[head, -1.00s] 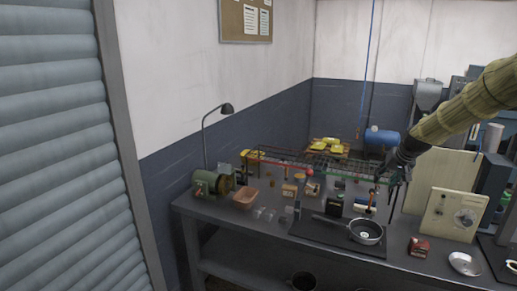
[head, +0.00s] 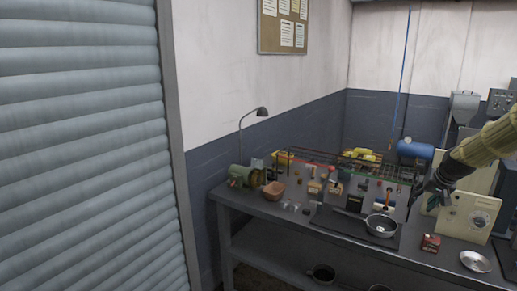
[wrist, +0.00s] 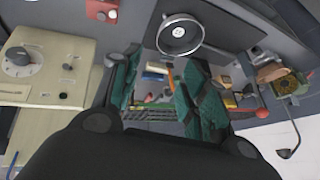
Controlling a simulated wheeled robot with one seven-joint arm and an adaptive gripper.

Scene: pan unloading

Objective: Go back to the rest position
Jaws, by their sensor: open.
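My gripper (head: 432,192) hangs at the right of the head view, above the back of the workbench. In the wrist view its two green-padded fingers (wrist: 163,85) stand apart with nothing between them. The frying pan (head: 381,225) rests on a dark mat (head: 338,222) on the bench, to the left of and below my gripper. It also shows in the wrist view (wrist: 179,36), beyond the fingertips and apart from them.
The workbench (head: 258,206) holds a brown bowl (head: 274,191), a green machine (head: 241,176), a metal plate (head: 475,261) and a small red box (head: 431,243). A beige panel with a dial (head: 468,215) stands to the right. A shutter (head: 80,150) fills the left.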

